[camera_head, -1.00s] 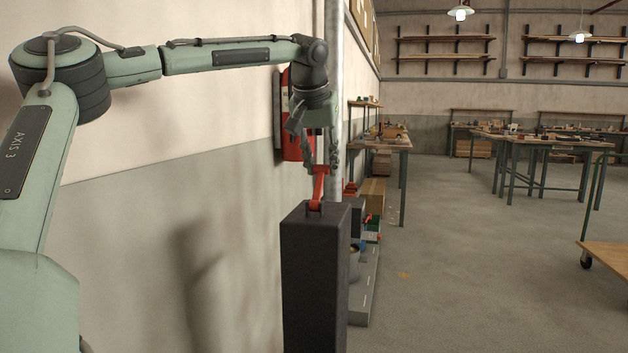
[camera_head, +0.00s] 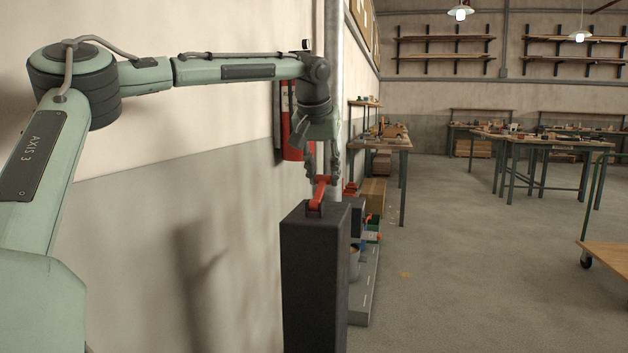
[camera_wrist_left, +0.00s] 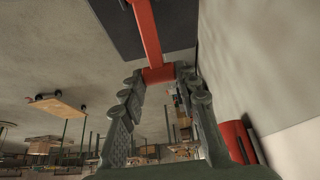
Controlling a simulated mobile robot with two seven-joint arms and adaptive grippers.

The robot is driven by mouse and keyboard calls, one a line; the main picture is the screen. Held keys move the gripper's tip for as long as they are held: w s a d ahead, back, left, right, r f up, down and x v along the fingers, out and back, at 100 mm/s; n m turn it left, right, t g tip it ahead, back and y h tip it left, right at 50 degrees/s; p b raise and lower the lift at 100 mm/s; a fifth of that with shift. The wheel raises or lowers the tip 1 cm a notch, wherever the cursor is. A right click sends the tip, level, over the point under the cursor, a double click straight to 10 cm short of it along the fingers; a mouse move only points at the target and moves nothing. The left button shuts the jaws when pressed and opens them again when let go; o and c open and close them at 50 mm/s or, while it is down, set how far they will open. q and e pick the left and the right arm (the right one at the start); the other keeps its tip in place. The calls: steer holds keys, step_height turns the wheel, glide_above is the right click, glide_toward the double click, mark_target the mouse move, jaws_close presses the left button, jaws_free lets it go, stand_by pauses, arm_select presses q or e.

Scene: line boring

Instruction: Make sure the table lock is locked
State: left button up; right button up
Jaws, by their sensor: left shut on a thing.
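The table lock appears as a red lever (camera_head: 318,193) on top of a dark upright box (camera_head: 312,270). The lever rises from a small mount on the box top, and its upper end leans slightly to the right. My left gripper (camera_head: 323,174) reaches down from above, shut on the lever's upper end. In the left wrist view the red lever (camera_wrist_left: 145,30) ends in a wider red grip (camera_wrist_left: 158,75) between my fingertips (camera_wrist_left: 160,80), with the dark box top (camera_wrist_left: 180,25) beyond. Part of the grip is hidden by the fingers. My right gripper is not in view.
A wall runs close along the left, with a red cabinet or extinguisher (camera_head: 290,125) on it. A pale vertical pipe (camera_head: 333,60) stands behind the gripper. A workbench (camera_head: 385,143) and small items lie behind the box. The floor (camera_head: 460,250) to the right is open, with a wooden cart (camera_head: 607,259) farther right.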

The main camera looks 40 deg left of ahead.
mark_target(323, 175)
arm_select(q)
steer(key=shift+w+a+f, duration=0.1)
steer(key=shift+w+f, duration=0.05)
steer(key=shift+f, duration=0.05)
stand_by(0.3)
steer(key=o, duration=1)
steer(key=shift+w+f, duration=0.1)
steer(key=shift+f, duration=0.1)
steer(key=shift+r, duration=0.1)
steer(key=shift+v, duration=1.95)
steer(key=shift+v, duration=2.05)
